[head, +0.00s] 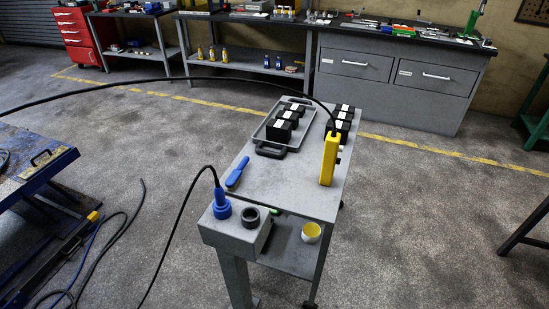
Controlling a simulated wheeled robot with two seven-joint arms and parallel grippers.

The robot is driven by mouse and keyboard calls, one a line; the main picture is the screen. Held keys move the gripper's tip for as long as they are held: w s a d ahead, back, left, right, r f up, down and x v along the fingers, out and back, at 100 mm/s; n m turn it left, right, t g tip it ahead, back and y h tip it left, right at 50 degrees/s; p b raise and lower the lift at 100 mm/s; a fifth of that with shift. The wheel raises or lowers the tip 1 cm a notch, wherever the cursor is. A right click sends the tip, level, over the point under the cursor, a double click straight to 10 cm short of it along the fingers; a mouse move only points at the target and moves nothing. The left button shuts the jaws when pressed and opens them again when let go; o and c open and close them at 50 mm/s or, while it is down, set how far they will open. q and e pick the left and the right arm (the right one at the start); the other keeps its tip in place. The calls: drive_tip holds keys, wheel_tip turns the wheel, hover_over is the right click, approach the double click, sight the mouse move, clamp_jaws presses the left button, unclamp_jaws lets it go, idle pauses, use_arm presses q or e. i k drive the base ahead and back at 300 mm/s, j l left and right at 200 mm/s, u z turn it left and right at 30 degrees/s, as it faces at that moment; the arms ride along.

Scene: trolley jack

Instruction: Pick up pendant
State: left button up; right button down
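The pendant (328,159) is a yellow, upright-looking control box at the right side of the grey trolley's top (285,189). A black cable runs from its upper end and arcs away to the left across the view. Dark knobs or buttons show on its right side. I cannot tell whether it stands on the trolley top or hangs just above it. Neither of my grippers is in view.
A tray (262,131) with black boxes stands on the trolley; more black boxes (343,122) lie behind the pendant. A blue-handled tool (237,173) lies at left. A grey post (229,236) with a blue plug (221,205) stands in front. A blue lift (35,170) is far left.

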sight(333, 138)
drive_tip(key=l+u, duration=0.1)
drive_tip(key=u, duration=1.75)
drive_tip(key=l, duration=0.45)
drive_tip(key=k+l+u, duration=0.15)
drive_tip(key=l, duration=0.75)
drive_tip(key=k+l+u, duration=0.15)
drive_tip(key=l, duration=0.3)
drive_tip(key=k+l, duration=0.1)
drive_tip(key=l, duration=0.35)
drive_tip(key=k+l, duration=0.1)
drive_tip(key=l, duration=0.35)
drive_tip(key=k+l, duration=0.1)
drive_tip(key=l, duration=0.3)
drive_tip(key=k+l, duration=0.15)
drive_tip(key=l, duration=0.3)
drive_tip(key=k+l, duration=0.1)
drive_tip(key=l, duration=0.35)
drive_tip(key=k+l, duration=0.1)
drive_tip(key=l, duration=0.35)
drive_tip(key=k+l, duration=0.1)
drive_tip(key=l, duration=0.3)
drive_tip(key=k+l, duration=0.1)
drive_tip(key=l, duration=0.35)
drive_tip(key=u, duration=0.05)
